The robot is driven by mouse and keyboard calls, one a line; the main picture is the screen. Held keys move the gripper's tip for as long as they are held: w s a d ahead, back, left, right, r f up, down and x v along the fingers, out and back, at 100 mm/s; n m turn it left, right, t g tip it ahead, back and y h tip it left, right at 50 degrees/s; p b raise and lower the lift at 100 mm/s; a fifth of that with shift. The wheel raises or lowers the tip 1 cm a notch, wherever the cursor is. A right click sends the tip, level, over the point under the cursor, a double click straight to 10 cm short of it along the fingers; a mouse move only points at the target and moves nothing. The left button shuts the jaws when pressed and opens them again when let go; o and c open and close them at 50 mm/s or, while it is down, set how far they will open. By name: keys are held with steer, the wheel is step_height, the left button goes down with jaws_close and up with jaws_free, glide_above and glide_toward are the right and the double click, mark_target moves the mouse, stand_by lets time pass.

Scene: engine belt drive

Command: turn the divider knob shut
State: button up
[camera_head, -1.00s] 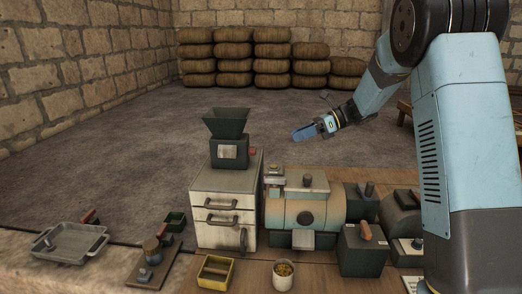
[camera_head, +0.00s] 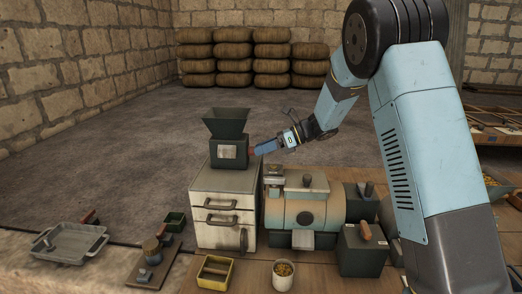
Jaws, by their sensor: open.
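A dark box with a flared hopper (camera_head: 227,125) on top and a pale label on its front stands on the white drawer cabinet (camera_head: 227,183). A small red knob (camera_head: 251,153) sits on the box's right side; I take it for the divider knob.
An engine-like machine with a round drum (camera_head: 305,207) stands right of the cabinet, below my arm. Stacked sacks (camera_head: 252,57) lie far back.

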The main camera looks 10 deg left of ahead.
steer(key=shift+s+a+f, duration=0.15)
steer(key=shift+a+f, duration=0.1)
steer(key=shift+a, duration=0.3)
steer(key=shift+c, duration=0.3)
